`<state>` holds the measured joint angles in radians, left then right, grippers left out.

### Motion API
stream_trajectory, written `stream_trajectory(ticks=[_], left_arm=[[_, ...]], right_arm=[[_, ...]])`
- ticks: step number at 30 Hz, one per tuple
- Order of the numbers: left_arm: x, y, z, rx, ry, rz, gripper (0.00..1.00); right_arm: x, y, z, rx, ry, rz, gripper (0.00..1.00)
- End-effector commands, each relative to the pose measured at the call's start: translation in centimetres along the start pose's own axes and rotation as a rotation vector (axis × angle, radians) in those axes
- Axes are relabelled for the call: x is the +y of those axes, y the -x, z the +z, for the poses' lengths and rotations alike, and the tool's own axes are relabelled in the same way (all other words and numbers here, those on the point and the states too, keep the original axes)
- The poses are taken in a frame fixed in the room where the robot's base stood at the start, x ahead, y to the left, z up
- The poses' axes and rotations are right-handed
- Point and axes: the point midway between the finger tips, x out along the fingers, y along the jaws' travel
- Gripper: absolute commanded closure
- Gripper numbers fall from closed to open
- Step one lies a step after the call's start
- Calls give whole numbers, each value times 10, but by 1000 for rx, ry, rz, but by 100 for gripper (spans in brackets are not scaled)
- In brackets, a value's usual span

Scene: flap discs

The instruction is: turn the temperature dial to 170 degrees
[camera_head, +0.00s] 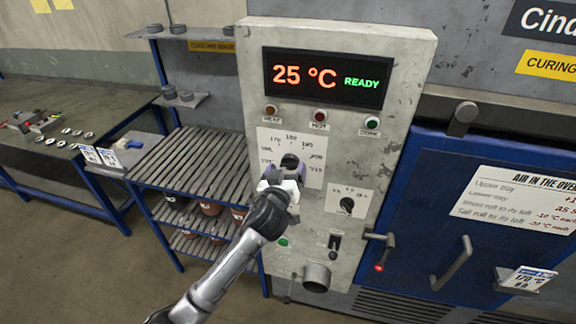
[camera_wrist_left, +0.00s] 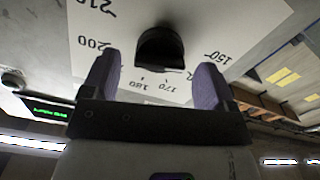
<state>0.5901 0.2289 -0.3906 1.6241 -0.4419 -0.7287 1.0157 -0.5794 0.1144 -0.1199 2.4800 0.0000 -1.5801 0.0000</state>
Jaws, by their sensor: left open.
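The temperature dial is a dark round knob (camera_head: 290,160) on a white scale plate (camera_head: 313,150) on the grey control panel. In the left wrist view the dial (camera_wrist_left: 160,48) is black, and the plate (camera_wrist_left: 235,20) shows 150, 170, 180, 200 and 210. My left gripper (camera_head: 285,174) is just in front of the dial and partly covers it and the plate. Its purple fingers (camera_wrist_left: 157,72) are open, one to each side of the dial, with visible gaps. I cannot tell which number the dial points at. My right gripper is in neither view.
The display (camera_head: 327,77) reads 25 °C READY. Below it are several indicator lamps. A smaller black knob (camera_head: 347,204) and a switch (camera_head: 335,241) sit lower right. The blue oven door (camera_head: 430,200) is on the right; a slatted rack (camera_head: 190,165) stands left.

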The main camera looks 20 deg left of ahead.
Motion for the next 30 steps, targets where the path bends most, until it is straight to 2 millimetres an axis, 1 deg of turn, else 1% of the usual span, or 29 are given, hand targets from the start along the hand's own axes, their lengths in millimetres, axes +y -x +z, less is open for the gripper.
stream_trajectory(ticks=[1, 6, 18, 30], left_arm=[[0, -5, 0, -1, -1, -1, 20], [0, -14, 0, -1, 0, 0, 20], [0, -16, 0, -1, 0, 0, 20], [0, -16, 0, -1, 0, 0, 58]], right_arm=[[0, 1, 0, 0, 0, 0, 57], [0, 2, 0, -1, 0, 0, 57], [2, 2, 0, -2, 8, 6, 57], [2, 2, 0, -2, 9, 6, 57]])
